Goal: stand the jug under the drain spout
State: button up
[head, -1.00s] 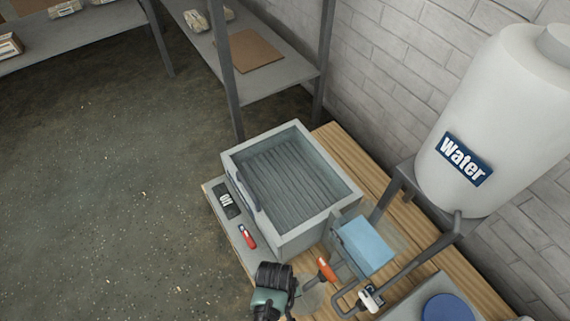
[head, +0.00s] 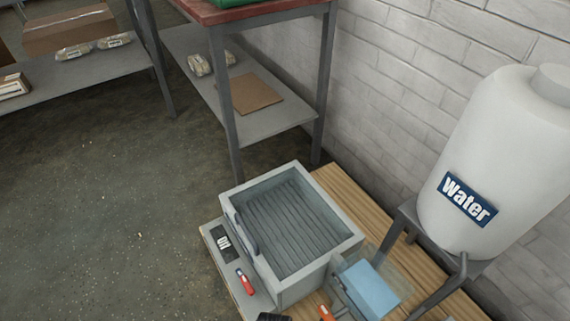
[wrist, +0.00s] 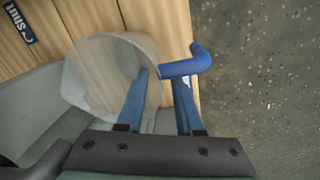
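In the wrist view the jug (wrist: 88,80) is a clear, translucent vessel with a thick blue handle (wrist: 182,67). It lies in front of my gripper (wrist: 163,78), over wooden planks and a grey surface. My blue fingers stand apart. The left finger overlaps the jug's wall and the right fingertip meets the handle. I cannot tell whether they clamp it. In the head view only a dark bit of my gripper shows at the bottom edge; the jug is not visible there. The drain spout cannot be made out.
A grey open-topped basin (head: 228,198) with a ribbed floor stands on the wooden bench (head: 343,196). The white water tank (head: 480,150) is at right. Shelves stand behind.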

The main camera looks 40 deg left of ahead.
notch_tip(320, 180, up, 12)
jog(key=p, duration=0.7)
jog(key=shift+s+a+p, duration=0.35)
jog(key=shift+a, duration=0.05)
jog(key=shift+r, duration=0.1)
jog(key=w+a+r+m+t+y, duration=0.25)
jog(key=w+r+t, duration=0.55)
jog(key=w+r, duration=1.3)
jog(key=w+d+r+m+t, duration=0.1)
jog(key=w+r+t, duration=0.15)
jog(key=r, duration=0.55)
jog(key=w+d+r+m+t, duration=0.1)
jog(key=w+d+r+t, duration=0.1)
jog(key=w+r, duration=0.35)
jog(key=s+d+r+m+t, duration=0.2)
jog(key=d+r+t, duration=0.15)
jog(key=r, duration=0.95)
jog(key=s+d+r+m+t, duration=0.1)
jog(key=d+r+t, duration=0.25)
jog(key=r, duration=0.95)
jog(key=s+d+r+m+t+h, duration=0.1)
jog(key=s+d+r+t, duration=0.1)
jog(key=s+r, duration=0.4)
jog(key=s+d+r+m+t, duration=0.1)
jog(key=s+d+r+t, duration=0.2)
jog(key=r, duration=1)
jog(key=s+t, duration=0.2)
jog(key=s, duration=0.2)
jog(key=shift+s+m+h, duration=0.2)
jog(key=shift+m+h, duration=0.15)
